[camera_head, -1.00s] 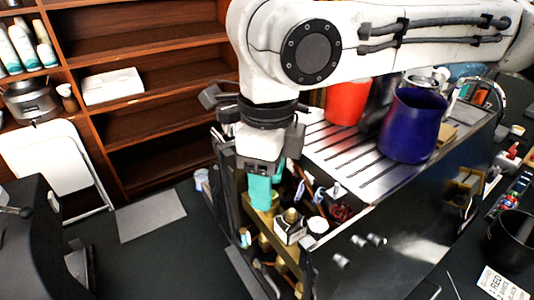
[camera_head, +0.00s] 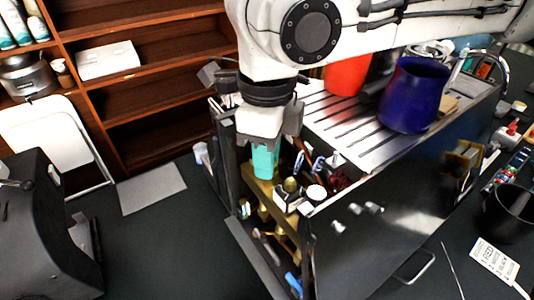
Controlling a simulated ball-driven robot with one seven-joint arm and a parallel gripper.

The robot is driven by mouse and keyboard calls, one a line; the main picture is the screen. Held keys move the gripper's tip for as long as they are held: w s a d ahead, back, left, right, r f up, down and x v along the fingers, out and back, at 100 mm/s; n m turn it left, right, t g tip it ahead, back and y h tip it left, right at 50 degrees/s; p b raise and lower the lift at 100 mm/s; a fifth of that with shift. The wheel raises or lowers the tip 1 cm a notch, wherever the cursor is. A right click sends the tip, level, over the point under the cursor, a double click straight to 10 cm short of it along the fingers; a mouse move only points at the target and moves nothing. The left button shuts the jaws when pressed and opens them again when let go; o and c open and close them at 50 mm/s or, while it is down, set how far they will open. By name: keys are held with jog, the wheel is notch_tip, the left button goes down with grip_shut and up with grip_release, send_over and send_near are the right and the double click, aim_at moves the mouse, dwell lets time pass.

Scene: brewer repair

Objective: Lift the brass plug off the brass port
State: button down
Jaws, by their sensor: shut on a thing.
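My gripper (camera_head: 264,163) points down with its teal fingers at the brass block (camera_head: 262,194) on the open left side of the brewer (camera_head: 345,235). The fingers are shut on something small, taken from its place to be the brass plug. The plug is hidden behind the fingers, and so is the brass port below it. I cannot tell whether the plug is seated or clear of the port. The fingertips look very close to the top of the brass block.
A brass knob (camera_head: 290,185) and a round white cap (camera_head: 316,193) stand close right of the fingers. Wires and pipes crowd the brewer's inside. A blue cup (camera_head: 414,95) and a red cup (camera_head: 346,75) stand on the slatted top (camera_head: 335,125).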

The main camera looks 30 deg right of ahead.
jog(key=shift+r, duration=0.1)
jog(key=shift+r+p, duration=0.35)
jog(key=shift+p, duration=0.2)
jog(key=shift+r+p, duration=0.9)
jog(key=shift+p, duration=0.15)
jog(key=shift+r+p, duration=0.35)
jog(key=shift+r+p, duration=0.35)
jog(key=shift+p, duration=0.05)
jog(key=shift+r, duration=1)
jog(key=shift+r, duration=0.1)
jog(key=shift+r, duration=1.95)
